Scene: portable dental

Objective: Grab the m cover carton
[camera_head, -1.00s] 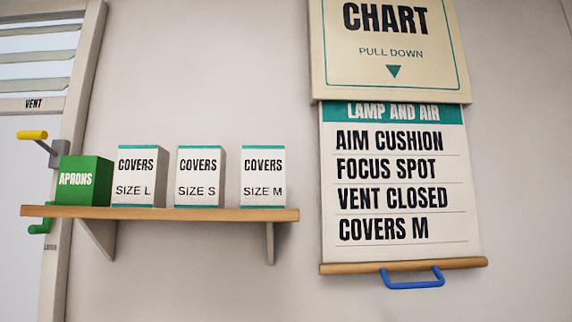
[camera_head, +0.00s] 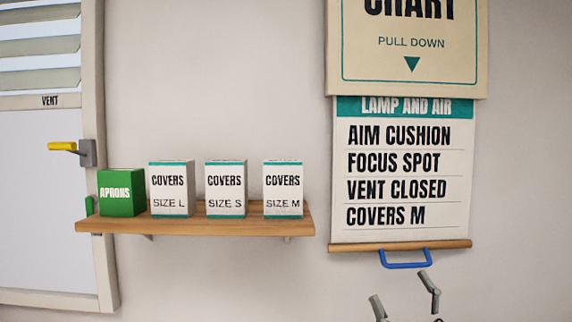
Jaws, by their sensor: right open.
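The size M covers carton (camera_head: 283,189) is white with teal edges and stands upright at the right end of the wooden shelf (camera_head: 200,228). The size S carton (camera_head: 226,188) and the size L carton (camera_head: 171,188) stand to its left, with gaps between them. My right gripper (camera_head: 403,293) shows at the bottom edge, right of and below the shelf and under the chart. Its two grey fingertips are spread apart with nothing between them. It is well apart from the M carton. My left gripper is not in view.
A green aprons box (camera_head: 122,193) stands at the shelf's left end. A pull-down chart (camera_head: 405,180) with a blue handle (camera_head: 405,264) hangs right of the shelf, above my right gripper. A vent window with a yellow-handled lever (camera_head: 63,146) is at the left.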

